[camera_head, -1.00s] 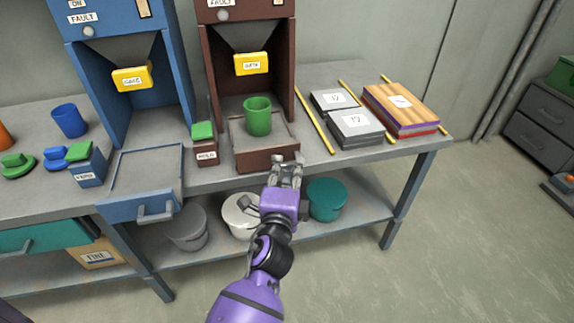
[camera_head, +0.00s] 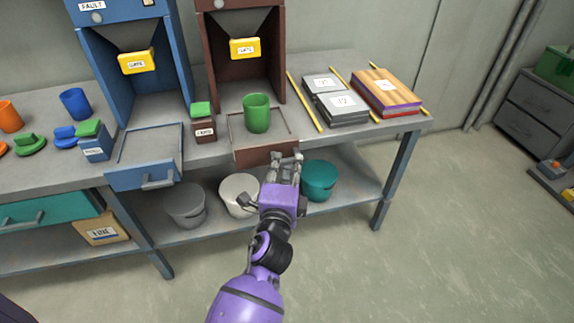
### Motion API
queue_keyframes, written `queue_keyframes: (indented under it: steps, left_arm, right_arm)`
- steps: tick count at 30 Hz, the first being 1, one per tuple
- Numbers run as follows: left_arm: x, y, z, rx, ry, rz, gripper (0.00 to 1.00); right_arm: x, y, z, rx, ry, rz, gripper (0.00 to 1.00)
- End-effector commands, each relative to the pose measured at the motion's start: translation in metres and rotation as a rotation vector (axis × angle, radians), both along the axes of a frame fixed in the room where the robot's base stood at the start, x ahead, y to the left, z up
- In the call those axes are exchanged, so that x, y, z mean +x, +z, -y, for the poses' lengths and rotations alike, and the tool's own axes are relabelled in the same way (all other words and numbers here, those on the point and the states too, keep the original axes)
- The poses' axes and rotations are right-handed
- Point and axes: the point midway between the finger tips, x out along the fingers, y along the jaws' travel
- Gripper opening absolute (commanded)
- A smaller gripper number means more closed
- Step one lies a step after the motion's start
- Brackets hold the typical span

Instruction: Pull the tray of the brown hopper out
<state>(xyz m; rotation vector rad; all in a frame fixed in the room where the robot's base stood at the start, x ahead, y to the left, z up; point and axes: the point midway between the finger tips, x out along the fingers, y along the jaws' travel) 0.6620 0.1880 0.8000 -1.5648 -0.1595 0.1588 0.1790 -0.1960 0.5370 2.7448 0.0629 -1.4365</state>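The brown hopper (camera_head: 207,72) stands on the bench with a yellow gate block at its chute. Its tray (camera_head: 247,156) is drawn out in front of it, its front slightly past the bench edge. A green cup (camera_head: 256,113) stands upright on the tray.
A blue hopper (camera_head: 97,75) with its own drawn-out tray (camera_head: 150,172) stands left. A small brown box (camera_head: 203,130) with a green top sits beside the brown tray. Grey plates (camera_head: 342,106) lie right. Buckets (camera_head: 319,178) stand on the shelf below. The floor in front is clear.

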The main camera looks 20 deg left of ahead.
Motion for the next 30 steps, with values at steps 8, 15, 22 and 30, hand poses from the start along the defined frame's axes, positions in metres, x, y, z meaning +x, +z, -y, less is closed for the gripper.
queue_keyframes:
  steps: [8, 15, 22, 30]
  left_arm:
    - [-0.001, -0.003, 0.001, -0.002, -0.002, -0.005, 0.30]
    - [-0.004, -0.003, 0.001, -0.002, -0.001, -0.004, 0.30]
    - [-0.037, -0.004, 0.008, -0.004, -0.001, -0.007, 0.30]
    - [-0.071, -0.003, 0.015, -0.003, -0.001, -0.005, 0.30]
  right_arm:
    - [0.000, -0.001, 0.000, 0.001, -0.001, -0.001, 0.30]
    - [-0.002, -0.003, -0.001, 0.002, 0.000, -0.006, 0.30]
    - [-0.002, -0.002, 0.000, 0.000, -0.001, -0.006, 0.30]
    - [-0.002, -0.002, 0.000, 0.000, 0.000, -0.006, 0.30]
